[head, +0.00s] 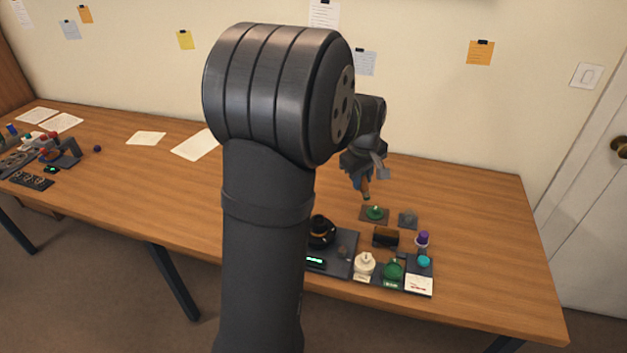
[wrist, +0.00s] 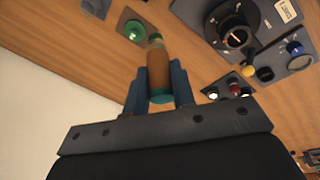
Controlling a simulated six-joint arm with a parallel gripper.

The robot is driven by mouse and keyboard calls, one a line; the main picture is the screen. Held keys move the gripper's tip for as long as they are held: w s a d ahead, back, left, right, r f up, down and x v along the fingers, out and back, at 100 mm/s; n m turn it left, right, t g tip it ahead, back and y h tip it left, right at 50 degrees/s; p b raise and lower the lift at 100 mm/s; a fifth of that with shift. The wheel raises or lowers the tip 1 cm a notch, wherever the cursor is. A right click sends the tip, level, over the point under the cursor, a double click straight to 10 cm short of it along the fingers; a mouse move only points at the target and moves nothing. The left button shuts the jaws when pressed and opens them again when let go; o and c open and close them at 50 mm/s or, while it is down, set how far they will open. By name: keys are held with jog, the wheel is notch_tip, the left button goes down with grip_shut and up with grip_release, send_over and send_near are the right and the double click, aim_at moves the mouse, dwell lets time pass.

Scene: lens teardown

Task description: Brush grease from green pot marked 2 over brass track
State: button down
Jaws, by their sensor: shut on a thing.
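My gripper (head: 367,172) is shut on a brush with a brown handle (wrist: 160,70); its end between the fingers is teal. The brush points down in the head view, just above a round green piece on a small dark mat (head: 375,213). That green piece also shows in the wrist view (wrist: 133,31), left of the brush tip, and I cannot tell whether they touch. A green pot (head: 393,270) with a label stands at the front, its number unreadable. A black lens body with a brownish-gold band (head: 322,231) sits on a grey tray; I cannot clearly pick out the brass track.
A cream pot (head: 364,265) stands left of the green pot. A dark brown block (head: 386,236), a purple-topped item (head: 422,239) and a teal-topped item (head: 424,261) crowd nearby. The table right of them is clear. My arm hides the table's middle.

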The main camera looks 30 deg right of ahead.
jog(key=s+d+r, duration=0.2)
jog(key=s+d, duration=0.5)
jog(key=s, duration=0.1)
jog(key=shift+h, duration=0.3)
jog(key=shift+s+a+f, duration=0.1)
jog(key=shift+a+f, duration=0.05)
jog(key=shift+f, duration=2.2)
